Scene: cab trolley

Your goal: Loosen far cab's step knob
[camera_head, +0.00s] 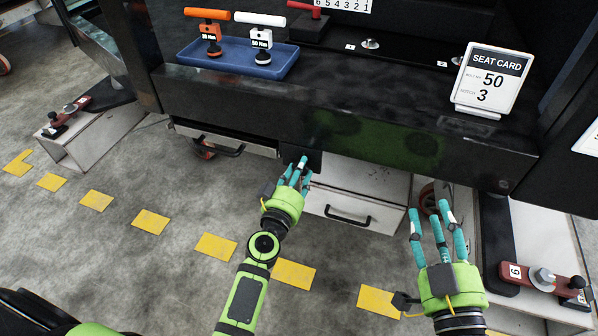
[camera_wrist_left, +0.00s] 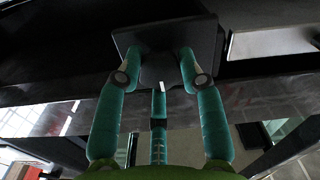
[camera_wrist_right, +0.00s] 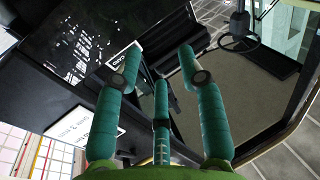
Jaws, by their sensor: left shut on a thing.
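My left gripper (camera_head: 298,170) is below the black bench's front edge, shut on a dark flat-faced block (camera_head: 314,160). The left wrist view shows this dark block (camera_wrist_left: 165,50) between its fingers. My right gripper (camera_head: 437,215) is open and empty, fingers raised, at the lower right. A red bar with a small black knob (camera_head: 577,283) and a steel bolt, marked 6, lies on the white step (camera_head: 545,240) at the right. A similar red bar (camera_head: 70,115) with a dark knob sits on the left step (camera_head: 85,145). Which is the far cab's is not clear.
A blue tray (camera_head: 282,68) on the bench holds an orange-handled and a white-handled torque tool. Drawers (camera_head: 350,190) hang under the bench. Yellow dashes mark open grey floor. The right wrist view shows a steering wheel (camera_wrist_right: 238,42).

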